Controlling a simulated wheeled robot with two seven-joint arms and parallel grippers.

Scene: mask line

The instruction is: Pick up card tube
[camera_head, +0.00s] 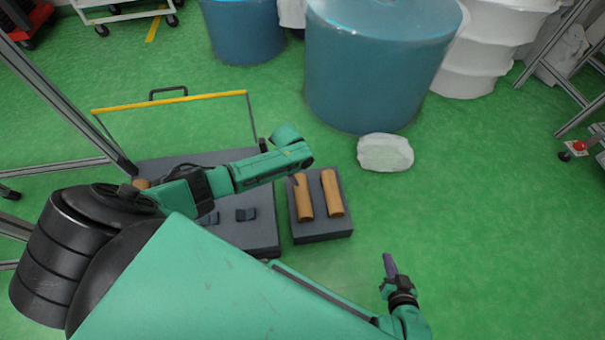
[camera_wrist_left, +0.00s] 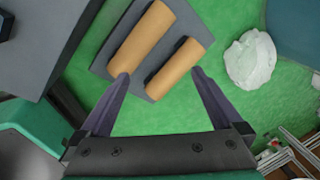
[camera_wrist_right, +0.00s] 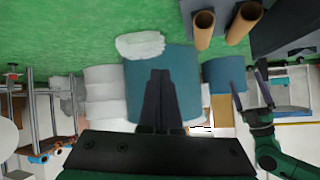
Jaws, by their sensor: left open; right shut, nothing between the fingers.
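Two brown card tubes, one on the left (camera_head: 303,198) and one on the right (camera_head: 332,194), lie side by side on a small grey platform (camera_head: 322,235). They also show in the left wrist view, as a longer-looking tube (camera_wrist_left: 142,38) and a shorter-looking one (camera_wrist_left: 180,68). My left gripper (camera_wrist_left: 161,74) is open and empty. Its fingers point at the tubes, with the shorter-looking one between the fingertips in the picture; I cannot tell the height gap. My left forearm hides its fingers in the head view. My right gripper (camera_head: 390,265) is shut and empty, right of the platform.
A larger grey platform (camera_head: 262,232) with dark blocks stands left of the tubes, by a yellow-topped rail (camera_head: 170,102). A crumpled white bundle (camera_head: 385,153) lies before a big blue roll (camera_head: 375,75).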

